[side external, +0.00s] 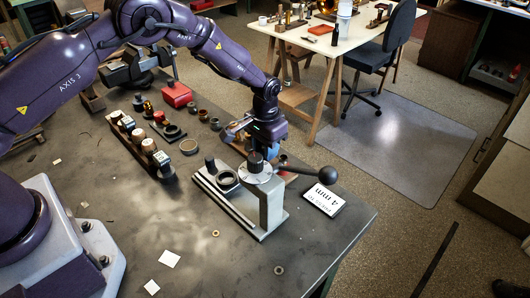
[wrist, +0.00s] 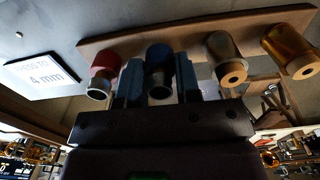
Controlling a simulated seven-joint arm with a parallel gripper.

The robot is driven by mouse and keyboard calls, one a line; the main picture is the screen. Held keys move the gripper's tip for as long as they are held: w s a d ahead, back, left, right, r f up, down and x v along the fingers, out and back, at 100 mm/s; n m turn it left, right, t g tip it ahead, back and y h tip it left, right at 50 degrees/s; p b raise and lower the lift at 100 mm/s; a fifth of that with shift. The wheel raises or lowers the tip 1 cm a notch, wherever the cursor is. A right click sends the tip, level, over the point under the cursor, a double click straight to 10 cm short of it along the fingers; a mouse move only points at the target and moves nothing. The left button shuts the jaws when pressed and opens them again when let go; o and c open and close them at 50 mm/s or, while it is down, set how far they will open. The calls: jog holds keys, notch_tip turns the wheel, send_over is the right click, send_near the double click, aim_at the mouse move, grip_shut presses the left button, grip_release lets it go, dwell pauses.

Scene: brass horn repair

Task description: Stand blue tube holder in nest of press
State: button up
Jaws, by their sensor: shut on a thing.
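The blue tube holder (wrist: 159,58) shows in the wrist view between the two blue-grey fingers of my gripper (wrist: 159,80), which is shut on it. Its round, hollow end faces the camera. It is in line with the other holders at the wooden rack (wrist: 130,42); I cannot tell whether it is still seated there. In the side view my gripper (side external: 264,150) is low behind the press (side external: 271,208), which hides its fingertips and the blue holder. The press has a grey frame, a dial on top and a black-knobbed lever. A dark ring (side external: 226,178), possibly its nest, sits at its left.
A red holder (wrist: 101,72) is close beside one finger; a silver holder (wrist: 224,58) and a brass holder (wrist: 289,50) are on the other side. A "4 mm" card (side external: 323,197) lies right of the press. Wooden blocks with parts (side external: 150,150) stand left. The front bench is mostly clear.

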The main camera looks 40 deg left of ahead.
jog(key=shift+r, duration=3.65)
jog(key=shift+r, duration=0.1)
jog(key=s+r, duration=0.3)
send_over(227, 181)
notch_tip(227, 181, down, 2)
jog(key=shift+f, duration=0.1)
jog(key=shift+f, duration=2.35)
jog(key=shift+f, duration=1.15)
